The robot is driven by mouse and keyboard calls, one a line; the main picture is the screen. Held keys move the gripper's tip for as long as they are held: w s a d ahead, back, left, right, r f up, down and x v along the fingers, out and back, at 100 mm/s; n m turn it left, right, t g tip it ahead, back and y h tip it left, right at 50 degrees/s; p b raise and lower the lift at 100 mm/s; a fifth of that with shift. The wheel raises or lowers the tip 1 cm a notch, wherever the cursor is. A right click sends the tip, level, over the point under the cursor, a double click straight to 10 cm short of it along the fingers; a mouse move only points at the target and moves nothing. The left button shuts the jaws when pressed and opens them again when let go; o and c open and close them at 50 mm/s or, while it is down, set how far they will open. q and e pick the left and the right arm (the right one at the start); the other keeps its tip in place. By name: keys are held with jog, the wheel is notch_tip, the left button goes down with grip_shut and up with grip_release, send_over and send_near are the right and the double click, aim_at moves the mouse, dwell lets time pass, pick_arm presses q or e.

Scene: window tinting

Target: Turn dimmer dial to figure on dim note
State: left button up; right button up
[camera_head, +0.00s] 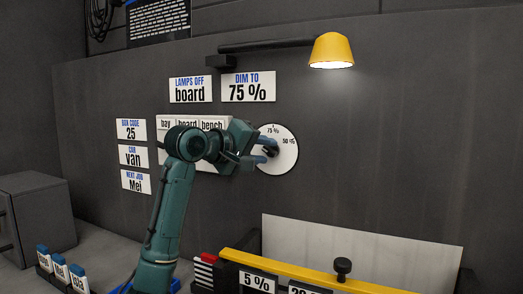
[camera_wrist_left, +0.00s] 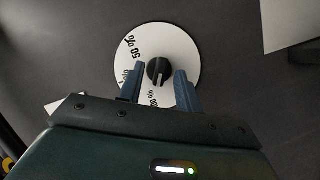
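The dimmer dial is a white disc (camera_head: 286,160) with a black knob (camera_wrist_left: 158,72) at its centre, mounted on the wall. The dim note (camera_head: 248,87) above it reads "DIM TO 75 %". In the head view, 75 % is at the disc's top and 50 % at its upper right. In the left wrist view, the knob's pale mark appears to point down, towards the partly hidden 100 % label. My left gripper (camera_head: 266,151) is open in front of the dial. Its blue fingers (camera_wrist_left: 160,88) are on either side of the knob, with no clear contact. My right gripper is out of view.
A switch panel labelled bay, board and bench (camera_head: 190,123) is left of the dial, partly behind my left arm. A yellow lamp (camera_head: 332,50) is above right. A white sheet (camera_head: 350,245) and a yellow bar (camera_head: 310,272) are below. The wall right of the dial is clear.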

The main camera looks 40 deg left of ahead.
pick_arm(q)
jog(key=shift+c, duration=0.5)
grip_shut()
